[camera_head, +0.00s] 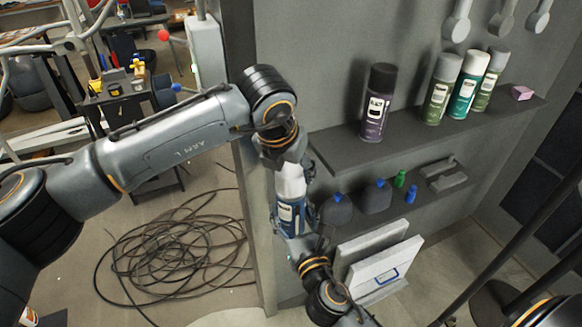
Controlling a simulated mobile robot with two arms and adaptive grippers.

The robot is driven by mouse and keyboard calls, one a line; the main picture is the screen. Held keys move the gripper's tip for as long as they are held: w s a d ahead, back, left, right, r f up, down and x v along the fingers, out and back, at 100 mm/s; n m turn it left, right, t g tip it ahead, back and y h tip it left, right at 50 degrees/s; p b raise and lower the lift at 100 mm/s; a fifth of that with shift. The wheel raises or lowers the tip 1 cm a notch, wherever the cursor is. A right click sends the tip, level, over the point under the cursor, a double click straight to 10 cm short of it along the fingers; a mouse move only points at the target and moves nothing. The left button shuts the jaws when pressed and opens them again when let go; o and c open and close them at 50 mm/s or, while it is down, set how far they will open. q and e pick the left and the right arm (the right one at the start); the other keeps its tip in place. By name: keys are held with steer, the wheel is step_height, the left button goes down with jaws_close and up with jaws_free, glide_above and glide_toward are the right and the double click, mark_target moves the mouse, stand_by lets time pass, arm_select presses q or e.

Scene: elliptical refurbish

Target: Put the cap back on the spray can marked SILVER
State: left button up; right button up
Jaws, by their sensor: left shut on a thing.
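A spray can with a blue label (290,214) stands upright in mid-air between my two arms; its lettering is too small to read. A white cap-like piece (290,183) shows directly above it. I cannot tell whether the two touch. My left gripper (287,168) points down from above and is shut on the white piece; its fingertips are hard to make out. My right gripper (294,238) reaches up from below, around the lower part of the can. The can and the wrist hide its fingers, so its grip is unclear.
The upper shelf (410,138) holds a dark purple can (377,103), a green can (443,90), a teal can (467,85) and another behind. The lower shelf has dark blue-capped bottles (375,196). A grey post (253,225) stands close left; coiled cable (175,250) lies on the floor.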

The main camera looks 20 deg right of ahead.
arm_select(q)
steer(key=shift+f, duration=0.45)
stand_by(0.6)
steer(key=o, duration=1.1)
steer(key=shift+r, duration=0.15)
steer(key=shift+v, duration=3.4)
steer(key=shift+s, duration=0.1)
